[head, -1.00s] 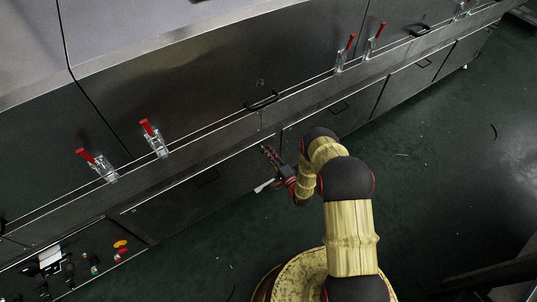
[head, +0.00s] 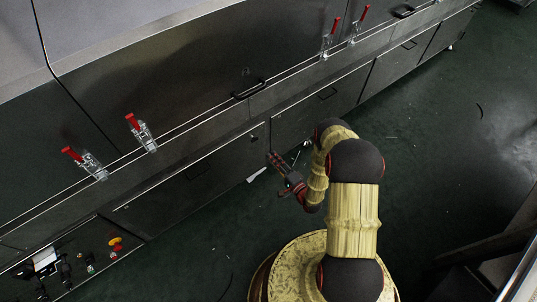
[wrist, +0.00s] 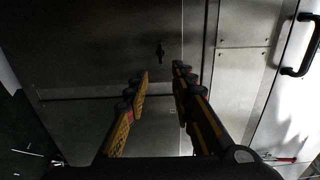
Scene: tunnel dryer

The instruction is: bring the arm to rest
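My arm is bent in front of the dryer's long metal side in the head view, and my gripper (head: 280,163) hangs over the floor close to the lower panels. In the wrist view the two fingers of my gripper (wrist: 160,80) stand apart with a clear gap between them. Nothing shows between them. Behind them is a grey metal panel (wrist: 85,55) with a small dark latch (wrist: 160,52). I cannot tell the exact distance from the fingertips to the panel.
Red-handled clamps (head: 140,132) line the dryer's ledge, with black handles (head: 262,90) on its doors. A control panel with a yellow-and-red button (head: 115,244) is at lower left. A dark frame (head: 490,255) stands at lower right. Green floor (head: 430,150) is open on the right.

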